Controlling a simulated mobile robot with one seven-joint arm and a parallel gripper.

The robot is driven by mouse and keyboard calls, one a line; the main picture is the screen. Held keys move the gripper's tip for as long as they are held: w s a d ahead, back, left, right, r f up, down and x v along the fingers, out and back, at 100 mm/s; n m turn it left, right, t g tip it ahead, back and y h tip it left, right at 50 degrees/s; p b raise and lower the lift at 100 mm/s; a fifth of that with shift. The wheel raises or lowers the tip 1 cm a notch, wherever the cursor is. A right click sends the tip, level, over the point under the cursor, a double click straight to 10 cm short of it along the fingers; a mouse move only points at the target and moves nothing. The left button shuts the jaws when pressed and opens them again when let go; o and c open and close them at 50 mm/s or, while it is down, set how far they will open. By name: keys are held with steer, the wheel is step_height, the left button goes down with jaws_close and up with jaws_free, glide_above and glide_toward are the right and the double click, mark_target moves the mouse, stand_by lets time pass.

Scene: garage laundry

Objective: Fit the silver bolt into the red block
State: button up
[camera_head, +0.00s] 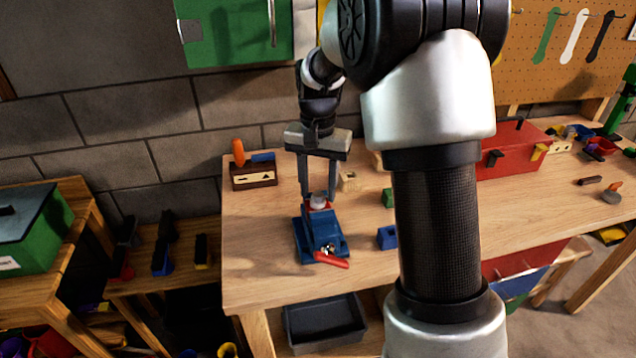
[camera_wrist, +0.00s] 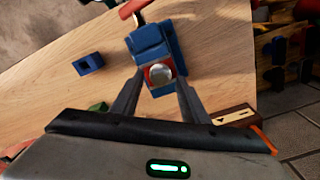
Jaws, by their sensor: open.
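The silver bolt (camera_head: 318,199) shows as a round, pale head at the top of the red block; its head also shows in the wrist view (camera_wrist: 161,72). The red block (camera_wrist: 147,76) is held in the jaws of a blue vise (camera_head: 323,238), and only its edges show around the bolt head. I cannot tell how deep the bolt sits, as its shank is hidden. My gripper (camera_head: 318,190) points down over the vise. It is open, with one finger on each side of the bolt head and a gap visible in the wrist view.
The vise has a red handle (camera_head: 331,260) at its front. A dark wooden holder (camera_head: 254,178) with orange- and blue-handled tools stands behind left. A blue block (camera_head: 387,237) lies to the right. A red toolbox (camera_head: 510,155) stands further right. The bench's front left is clear.

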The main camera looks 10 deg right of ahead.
step_height(320, 180, up, 18)
steer(key=p, duration=0.1)
steer(key=shift+f, duration=0.25)
stand_by(0.4)
steer(key=s+r+n+t+p, duration=0.2)
steer(key=s+r, duration=0.3)
steer(key=s, duration=0.6)
steer(key=s+f+n+t+p, duration=0.1)
steer(key=s+f+n+t, duration=0.2)
steer(key=s, duration=1.1)
steer(key=shift+f+n+t, duration=0.3)
steer(key=shift+f+n, duration=0.2)
steer(key=shift+f, duration=0.1)
